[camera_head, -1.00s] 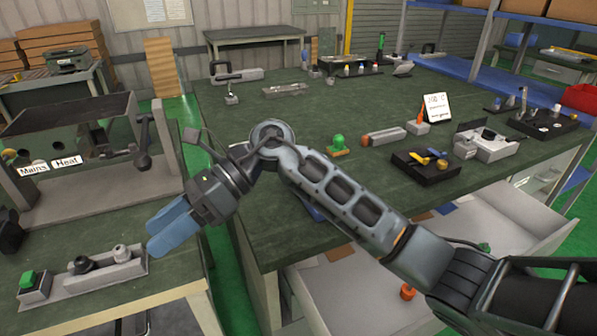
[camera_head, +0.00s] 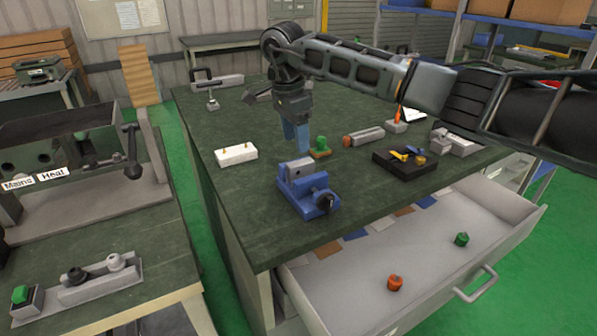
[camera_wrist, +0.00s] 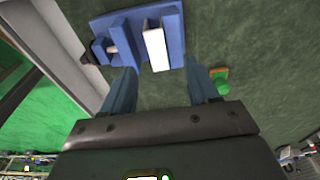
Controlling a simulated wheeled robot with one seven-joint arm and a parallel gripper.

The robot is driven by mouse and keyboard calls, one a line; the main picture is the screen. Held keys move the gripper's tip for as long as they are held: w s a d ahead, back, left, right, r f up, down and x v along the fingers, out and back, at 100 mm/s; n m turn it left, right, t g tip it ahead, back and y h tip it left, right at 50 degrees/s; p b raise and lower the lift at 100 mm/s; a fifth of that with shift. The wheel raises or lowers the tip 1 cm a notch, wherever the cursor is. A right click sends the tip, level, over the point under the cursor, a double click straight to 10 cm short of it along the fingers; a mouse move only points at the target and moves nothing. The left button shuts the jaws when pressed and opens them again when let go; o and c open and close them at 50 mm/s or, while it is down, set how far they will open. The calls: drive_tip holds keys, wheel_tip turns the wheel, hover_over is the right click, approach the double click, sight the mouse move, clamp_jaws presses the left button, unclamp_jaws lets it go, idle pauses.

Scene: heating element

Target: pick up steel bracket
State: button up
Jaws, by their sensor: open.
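A light grey metal piece (camera_head: 299,168), which may be the steel bracket, sits between the jaws of a blue vise (camera_head: 318,199) on the green worktable. In the wrist view the bright-topped piece (camera_wrist: 156,48) stands upright between the blue vise jaws (camera_wrist: 121,33). My gripper (camera_head: 296,148) points down just behind the vise. Its blue fingers are apart and empty in the wrist view (camera_wrist: 160,78), with the piece beyond the gap between them. I cannot tell the exact height of the fingertips above the table.
A green knob on an orange base (camera_head: 320,148) stands close right of my fingers. A white block with orange pins (camera_head: 236,154) lies to the left. A black tray (camera_head: 405,165) is to the right. An open drawer (camera_head: 430,262) juts out in front.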

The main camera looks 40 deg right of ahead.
sight(300, 162)
drive_tip(key=f, duration=0.3)
drive_tip(key=d+f+p, duration=0.1)
drive_tip(key=f, duration=0.1)
drive_tip(key=shift+s+f, duration=0.35)
drive_tip(key=shift+a, duration=0.1)
clamp_jaws()
idle(0.4)
